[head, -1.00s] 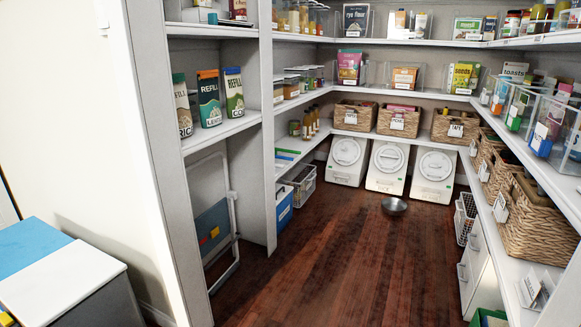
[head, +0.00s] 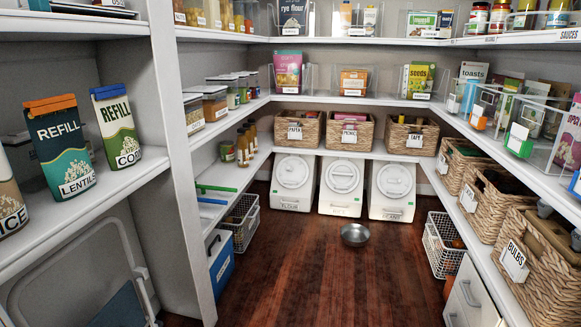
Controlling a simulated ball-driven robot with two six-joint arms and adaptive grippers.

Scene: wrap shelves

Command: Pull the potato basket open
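Two white wire baskets stand low in the head view. I cannot read a potato label on either, so I cannot tell which is the potato basket. Neither of my grippers is in view.
White drawers (head: 470,297) stand at the right, under wicker baskets (head: 530,268). A metal bowl (head: 355,235) lies on the wooden floor (head: 330,285) before three white bins (head: 341,186). A blue bin (head: 223,270) is at the left. The middle floor is otherwise clear.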

